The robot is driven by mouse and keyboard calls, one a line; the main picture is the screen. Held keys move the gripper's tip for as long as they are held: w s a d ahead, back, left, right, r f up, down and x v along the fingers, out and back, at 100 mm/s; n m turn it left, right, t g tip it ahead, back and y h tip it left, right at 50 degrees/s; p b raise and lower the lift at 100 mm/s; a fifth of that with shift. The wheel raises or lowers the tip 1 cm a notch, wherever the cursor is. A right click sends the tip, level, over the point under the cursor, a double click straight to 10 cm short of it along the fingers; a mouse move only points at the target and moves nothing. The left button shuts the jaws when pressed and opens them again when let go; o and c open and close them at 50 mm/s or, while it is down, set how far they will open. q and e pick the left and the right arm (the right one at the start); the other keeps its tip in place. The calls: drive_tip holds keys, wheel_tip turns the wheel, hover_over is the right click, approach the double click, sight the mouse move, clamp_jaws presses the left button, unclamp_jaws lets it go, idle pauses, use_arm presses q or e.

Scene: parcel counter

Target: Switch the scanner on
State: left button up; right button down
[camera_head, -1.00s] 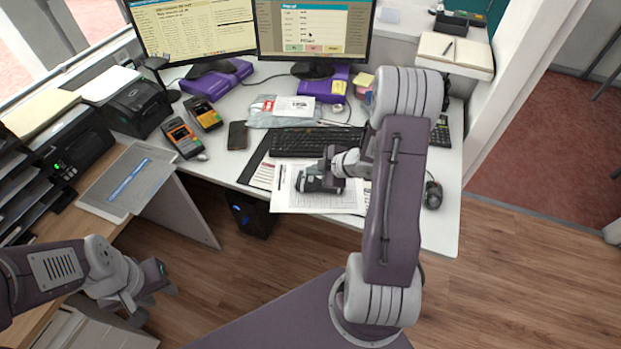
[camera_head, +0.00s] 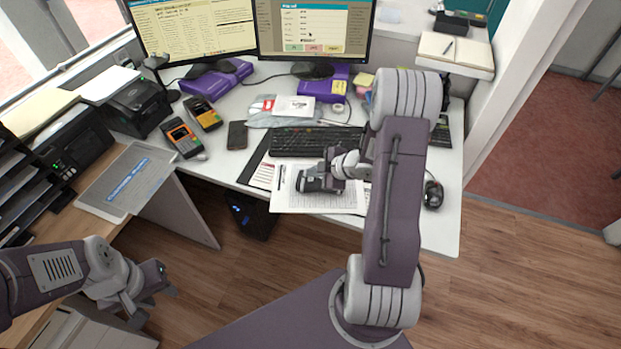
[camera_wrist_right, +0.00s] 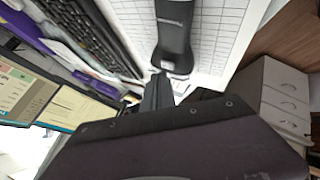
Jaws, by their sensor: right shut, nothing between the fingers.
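A dark handheld device that looks like the scanner (camera_head: 311,181) lies on the white printed sheets at the front of the desk. In the right wrist view the dark device (camera_wrist_right: 174,38) lies on the gridded paper just beyond my fingers. My right gripper (camera_head: 337,175) is shut and empty, right beside the device; I cannot tell whether it touches. The fingers of my right gripper (camera_wrist_right: 158,92) also show in the wrist view. No switch or lit lamp on the device can be made out. My left gripper (camera_head: 160,303) appears open and empty, low at the left, away from the desk.
A keyboard (camera_head: 315,141) lies behind the sheets, and a mouse (camera_head: 433,194) is at the right. Two handheld terminals (camera_head: 182,138) and a phone (camera_head: 237,135) are on the left. Monitors (camera_head: 315,28) stand behind. My right arm hides part of the desk's right side.

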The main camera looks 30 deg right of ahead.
sight(313, 182)
drive_tip(key=shift+f+b, duration=0.3)
drive_tip(key=shift+f, duration=0.15)
drive_tip(key=shift+r, duration=0.15)
drive_tip(key=shift+r+p, duration=0.8)
drive_tip(key=shift+p, duration=0.15)
wheel_tip(313, 182, up, 6)
drive_tip(key=p, duration=0.6)
